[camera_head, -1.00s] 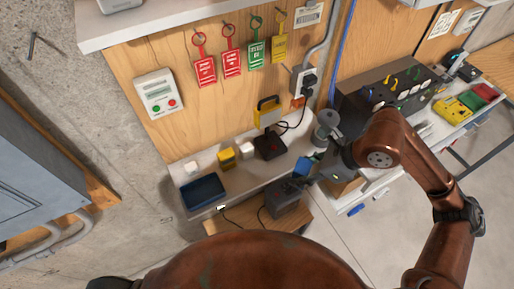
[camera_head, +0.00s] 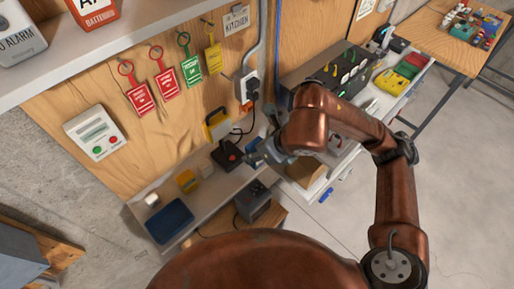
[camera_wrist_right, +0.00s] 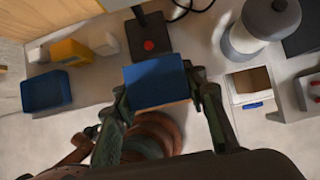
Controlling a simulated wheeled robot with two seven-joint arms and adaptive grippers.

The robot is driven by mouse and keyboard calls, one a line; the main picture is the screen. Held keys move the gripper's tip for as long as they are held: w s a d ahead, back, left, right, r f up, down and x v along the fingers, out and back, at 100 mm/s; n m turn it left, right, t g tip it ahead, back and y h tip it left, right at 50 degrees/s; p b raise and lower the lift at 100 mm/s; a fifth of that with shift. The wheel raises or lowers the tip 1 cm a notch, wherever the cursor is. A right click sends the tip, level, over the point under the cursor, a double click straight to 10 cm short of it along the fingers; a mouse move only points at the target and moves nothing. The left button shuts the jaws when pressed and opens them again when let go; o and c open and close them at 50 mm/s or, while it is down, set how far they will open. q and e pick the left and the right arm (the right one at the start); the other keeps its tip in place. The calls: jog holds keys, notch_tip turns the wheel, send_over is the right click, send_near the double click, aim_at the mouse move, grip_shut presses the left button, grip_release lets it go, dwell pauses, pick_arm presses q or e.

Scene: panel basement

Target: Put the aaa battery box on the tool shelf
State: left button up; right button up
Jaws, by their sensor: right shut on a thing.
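My right gripper (camera_wrist_right: 157,88) is shut on a small blue box (camera_wrist_right: 156,78), held between its two fingers in the right wrist view. No label can be read on it, so I cannot confirm it is the AAA battery box. In the head view the right gripper (camera_head: 262,153) is above the lower bench, right of a black box with a red button, and the held box is hard to make out. A white upper shelf (camera_head: 120,48) runs along the top left. A red and white box marked BATTERIES (camera_head: 95,12) stands on it. My left gripper is not in view.
The lower bench (camera_head: 205,195) holds a blue tray (camera_head: 170,221), a yellow item (camera_head: 187,181) and the black red-button box (camera_head: 227,155). Hanging tags (camera_head: 165,82) are below the upper shelf. A grey and white alarm box (camera_head: 18,38) stands at that shelf's left.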

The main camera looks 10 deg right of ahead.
jog(key=w+d+f, duration=0.1)
jog(key=w+f, duration=0.1)
jog(key=w+d+f, duration=0.1)
jog(key=w+f, duration=0.1)
jog(key=w, duration=0.1)
jog(key=w+f, duration=0.2)
jog(key=shift+w+d+f+p, duration=0.15)
jog(key=shift+d+f+p, duration=0.1)
jog(key=shift+d+p, duration=0.15)
jog(key=shift+w+f, duration=0.15)
jog(key=shift+f, duration=0.05)
jog(key=f, duration=0.3)
jog(key=shift+w+d+f+p, duration=0.2)
jog(key=shift+w+f+p, duration=0.1)
jog(key=shift+p, duration=0.1)
jog(key=shift+f, duration=0.2)
jog(key=o, duration=1.3)
jog(key=shift+o, duration=0.2)
jog(key=shift+r, duration=0.1)
